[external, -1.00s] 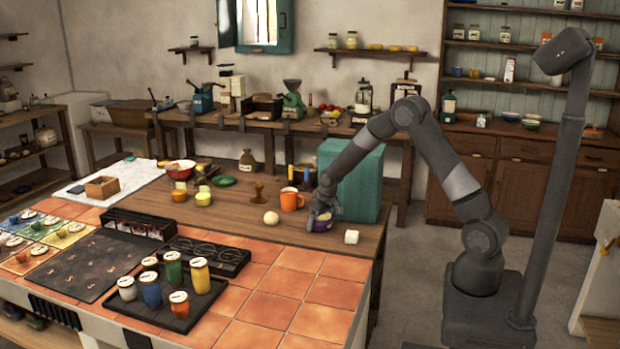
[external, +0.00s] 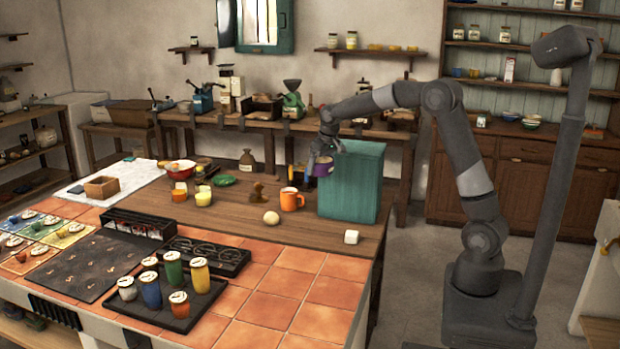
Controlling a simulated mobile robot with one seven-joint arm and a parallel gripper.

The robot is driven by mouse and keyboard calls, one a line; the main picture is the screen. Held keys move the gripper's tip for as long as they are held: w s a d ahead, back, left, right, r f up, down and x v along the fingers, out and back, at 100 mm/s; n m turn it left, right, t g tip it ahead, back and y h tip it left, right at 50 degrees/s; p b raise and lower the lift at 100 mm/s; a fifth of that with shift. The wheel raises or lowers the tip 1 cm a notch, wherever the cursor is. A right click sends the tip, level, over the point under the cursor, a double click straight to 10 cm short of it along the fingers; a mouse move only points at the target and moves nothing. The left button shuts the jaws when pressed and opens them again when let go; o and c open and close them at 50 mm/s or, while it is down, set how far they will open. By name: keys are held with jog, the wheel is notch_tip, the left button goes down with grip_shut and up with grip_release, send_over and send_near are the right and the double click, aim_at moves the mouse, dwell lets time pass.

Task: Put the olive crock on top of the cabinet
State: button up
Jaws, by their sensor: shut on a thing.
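The teal cabinet (external: 350,192) stands at the right end of the wooden counter, with a flat top. My gripper (external: 322,158) is shut on a small purple crock (external: 322,169) with a pale patch near its top. It holds the crock above the counter, near the cabinet's upper left edge. In this view the crock overlaps the cabinet's left side; I cannot tell whether they touch. The crock looks purple rather than olive green, and its contents are too small to make out.
A brown stoneware jug (external: 247,162) stands further back. The counter in front of the cabinet is mostly clear.

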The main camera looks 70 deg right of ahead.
notch_tip(320, 180, up, 23)
jog(key=s+d+n, duration=0.2)
jog(key=s+d, duration=1.6)
jog(key=d, duration=0.4)
send_over(349, 145)
jog(key=s, duration=0.1)
jog(key=f, duration=1.2)
jog(key=shift+s+a+f, duration=0.15)
jog(key=shift+a+f, duration=0.15)
jog(key=shift+a, duration=0.05)
jog(key=shift+f, duration=1.95)
jog(key=shift+f, duration=0.15)
jog(key=o, duration=1)
